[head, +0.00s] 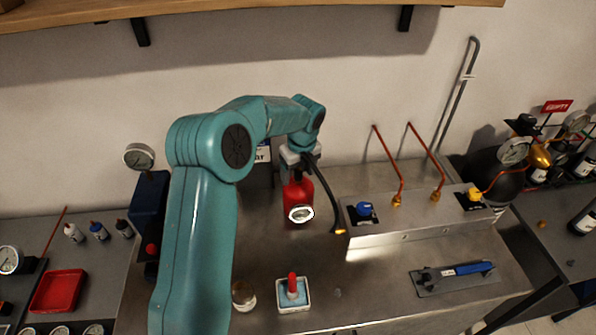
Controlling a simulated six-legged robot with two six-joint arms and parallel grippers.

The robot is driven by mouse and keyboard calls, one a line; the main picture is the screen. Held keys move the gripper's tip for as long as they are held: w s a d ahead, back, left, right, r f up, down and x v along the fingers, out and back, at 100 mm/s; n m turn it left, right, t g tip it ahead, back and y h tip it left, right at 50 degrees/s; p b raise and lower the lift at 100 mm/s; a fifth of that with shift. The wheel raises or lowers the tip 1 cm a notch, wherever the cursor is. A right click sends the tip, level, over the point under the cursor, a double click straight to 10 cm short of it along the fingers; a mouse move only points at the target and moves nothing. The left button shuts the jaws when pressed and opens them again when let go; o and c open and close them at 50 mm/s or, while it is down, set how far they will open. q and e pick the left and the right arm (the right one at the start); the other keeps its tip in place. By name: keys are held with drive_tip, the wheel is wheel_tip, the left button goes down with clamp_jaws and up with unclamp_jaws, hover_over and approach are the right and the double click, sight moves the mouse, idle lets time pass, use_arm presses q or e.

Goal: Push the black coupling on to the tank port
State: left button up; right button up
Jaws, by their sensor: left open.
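My left arm comes in from the left and reaches over the bench. Its left gripper (298,160) points down at the top of a red tank (298,191), which has a round gauge face low on its front. A black hose (326,190) curves from beside the gripper down to a brass fitting at the left end of the steel manifold (415,215). The black coupling and the tank port are not clear, as they are small and partly hidden by the gripper. The left gripper is open, close above the tank. My right gripper is not in view.
The manifold carries a blue knob (364,209), a yellow knob (474,195) and copper pipes. A blue-handled tool (466,269) lies on a dark plate at right. A small white tray (293,308) and a jar (243,296) stand in front. A wooden shelf (250,10) overhangs the back.

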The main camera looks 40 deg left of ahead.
use_arm(q)
wheel_tip(320, 180, up, 16)
drive_tip(key=d, duration=0.2)
drive_tip(key=shift+s+d+b, duration=0.2)
drive_tip(key=shift+s+b, duration=0.2)
